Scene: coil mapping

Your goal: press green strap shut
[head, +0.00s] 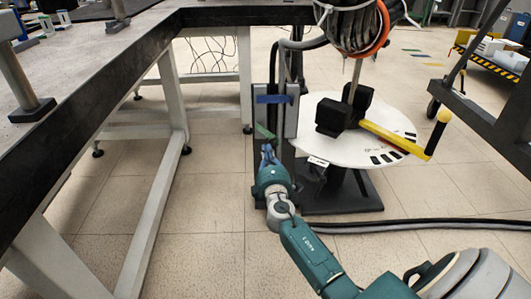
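The green strap (264,131) is a small tilted strip at the left edge of a grey upright panel (291,122). It stands below a blue strap (272,99) on the same panel. My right gripper (268,150) is just below the green strap, with its fingers pointing up toward it. The fingers are small and partly hidden by the gripper body, so I cannot tell whether they are open or shut, or whether they touch the strap. My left gripper is not in view.
A round white plate (362,130) with black blocks and a yellow-handled bar (396,138) stands right of the panel. Coiled cables (350,25) hang above. A dark hose (420,224) crosses the floor. A workbench (75,85) fills the left.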

